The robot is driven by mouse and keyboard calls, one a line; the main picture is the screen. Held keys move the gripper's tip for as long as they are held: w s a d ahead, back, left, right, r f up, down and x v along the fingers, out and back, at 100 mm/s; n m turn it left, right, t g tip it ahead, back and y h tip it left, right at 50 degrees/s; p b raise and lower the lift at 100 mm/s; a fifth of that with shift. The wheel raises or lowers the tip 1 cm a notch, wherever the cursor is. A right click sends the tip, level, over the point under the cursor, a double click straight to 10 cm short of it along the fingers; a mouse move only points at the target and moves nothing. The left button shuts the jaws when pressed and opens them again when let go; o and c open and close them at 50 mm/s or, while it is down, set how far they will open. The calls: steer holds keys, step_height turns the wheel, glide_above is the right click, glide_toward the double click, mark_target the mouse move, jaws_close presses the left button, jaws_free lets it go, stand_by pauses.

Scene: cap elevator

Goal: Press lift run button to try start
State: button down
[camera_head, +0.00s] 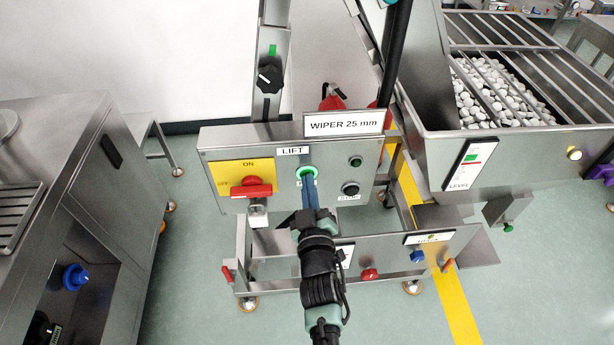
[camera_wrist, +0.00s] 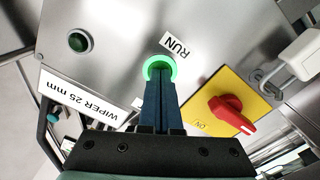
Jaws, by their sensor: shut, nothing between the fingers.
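The lift control box (camera_head: 225,145) is a steel panel labelled LIFT in the head view. Its run button (camera_head: 307,171) shows a bright green lit ring. In the wrist view the lit green ring (camera_wrist: 160,66) sits beside a RUN label (camera_wrist: 174,45).
A red rotary switch (camera_head: 245,188) on a yellow ON plate is left of the button. A WIPER 25 mm sign (camera_head: 345,124) stands above. A hopper of white caps (camera_head: 495,95) is at right.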

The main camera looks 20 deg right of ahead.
steer(key=shift+s, duration=0.1)
steer(key=shift+p+v, duration=0.7)
steer(key=shift+v, duration=1.95)
